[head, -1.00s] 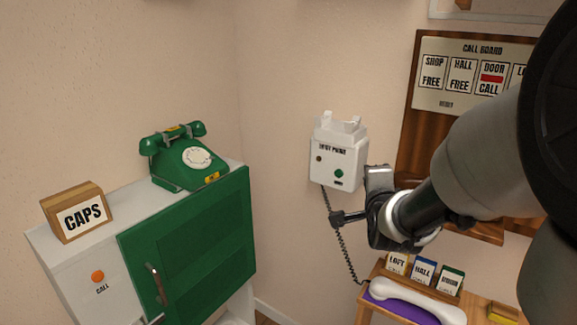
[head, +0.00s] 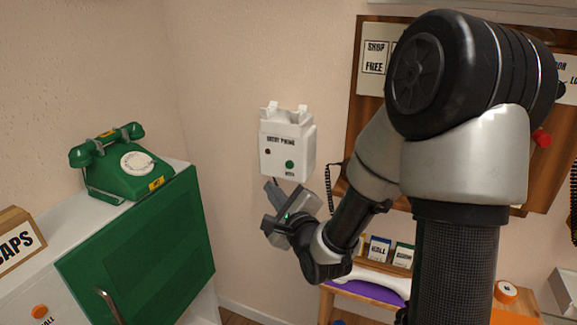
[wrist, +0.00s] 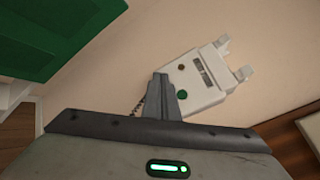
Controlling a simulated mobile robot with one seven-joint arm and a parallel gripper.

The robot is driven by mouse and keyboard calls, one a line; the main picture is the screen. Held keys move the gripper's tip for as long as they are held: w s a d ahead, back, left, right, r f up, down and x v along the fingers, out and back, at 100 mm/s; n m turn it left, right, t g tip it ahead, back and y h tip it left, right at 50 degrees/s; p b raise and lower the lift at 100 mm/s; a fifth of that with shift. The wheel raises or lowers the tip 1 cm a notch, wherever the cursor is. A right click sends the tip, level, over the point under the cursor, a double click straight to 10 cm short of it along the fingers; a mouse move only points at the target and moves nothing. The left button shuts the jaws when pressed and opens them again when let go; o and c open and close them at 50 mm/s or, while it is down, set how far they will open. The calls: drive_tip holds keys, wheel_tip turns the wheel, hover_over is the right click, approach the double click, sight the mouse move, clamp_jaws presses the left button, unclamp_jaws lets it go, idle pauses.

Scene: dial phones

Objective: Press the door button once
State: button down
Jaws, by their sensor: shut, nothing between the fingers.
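A white entry phone (head: 287,150) hangs on the wall near the corner, with an empty cradle on top. Its green button (head: 289,165) is low on the right of its front, with a small label too blurred to read. The button also shows in the wrist view (wrist: 182,96), just right of my fingertips. My gripper (head: 272,192) is shut and empty, just below the entry phone in the head view. In the wrist view my shut fingers (wrist: 160,82) overlap the phone's lower left side. I cannot tell whether they touch it.
A green dial phone (head: 125,170) stands on a white cabinet with a green door (head: 140,245) at left. A CAPS box (head: 20,240) and an orange button (head: 40,311) are nearby. The call board (head: 374,60) is partly behind my arm. A white handset (head: 375,285) rests on purple below.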

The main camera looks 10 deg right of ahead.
drive_tip(key=shift+w+d, duration=0.85)
drive_tip(key=shift+w, duration=0.3)
drive_tip(key=shift+w+d, duration=0.85)
drive_tip(key=shift+w, duration=0.35)
drive_tip(key=shift+w+d, duration=0.85)
drive_tip(key=shift+w, duration=0.3)
drive_tip(key=shift+w+p, duration=0.1)
drive_tip(key=shift+p, duration=0.2)
drive_tip(key=shift+w+d, duration=0.2)
drive_tip(key=shift+w+d, duration=0.25)
drive_tip(key=shift+w, duration=0.05)
drive_tip(key=shift+s+a, duration=0.45)
drive_tip(key=shift+s, duration=0.2)
drive_tip(key=s+a, duration=0.1)
drive_tip(key=s, duration=0.1)
drive_tip(key=s+a, duration=0.2)
idle(0.6)
